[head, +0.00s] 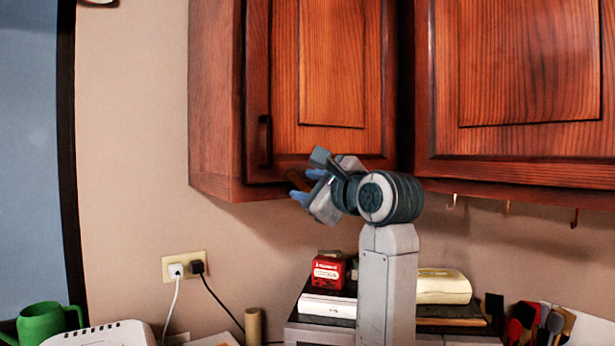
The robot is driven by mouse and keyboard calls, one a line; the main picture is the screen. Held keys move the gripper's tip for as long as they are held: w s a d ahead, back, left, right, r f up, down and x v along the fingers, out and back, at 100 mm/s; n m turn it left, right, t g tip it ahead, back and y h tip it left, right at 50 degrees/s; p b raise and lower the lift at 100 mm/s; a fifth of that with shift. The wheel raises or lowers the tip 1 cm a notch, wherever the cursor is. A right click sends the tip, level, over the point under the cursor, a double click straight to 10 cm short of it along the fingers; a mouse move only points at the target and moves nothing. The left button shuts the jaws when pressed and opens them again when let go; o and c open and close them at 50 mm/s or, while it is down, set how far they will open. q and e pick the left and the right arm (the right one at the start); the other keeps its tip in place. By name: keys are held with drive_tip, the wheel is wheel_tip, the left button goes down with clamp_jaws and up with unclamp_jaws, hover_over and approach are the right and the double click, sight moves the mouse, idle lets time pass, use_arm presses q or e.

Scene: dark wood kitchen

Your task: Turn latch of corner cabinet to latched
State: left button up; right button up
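The wall cabinet (220,100) at the upper middle has its wooden door (332,60) closed, with a dark vertical handle (265,141) low on the door's left side. My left gripper (309,185) is at the cabinet's lower edge, its blue fingertips pointing left and apart. A small brown wooden piece (297,181), which looks like the latch, shows between the fingertips. The gripper partly hides it, so I cannot tell its angle or whether the fingers touch it. My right gripper is not in view.
Another cabinet door (530,65) is on the right, with hooks (574,218) underneath. Below are a red box (330,270), a cream container (444,286), utensils (525,318) and a green watering can (42,322). A wall outlet (184,266) holds two plugs. The wall left of the cabinet is clear.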

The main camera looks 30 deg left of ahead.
use_arm(q)
drive_tip(key=shift+a, duration=0.1)
clamp_jaws()
drive_tip(key=shift+w, duration=0.1)
idle(0.3)
drive_tip(key=m, duration=0.3)
drive_tip(key=w+m, duration=0.1)
drive_tip(key=m, duration=0.5)
drive_tip(key=shift+w+d+r, duration=0.15)
drive_tip(key=shift+d+r, duration=0.1)
drive_tip(key=shift+r, duration=0.15)
drive_tip(key=shift+m, duration=0.3)
unclamp_jaws()
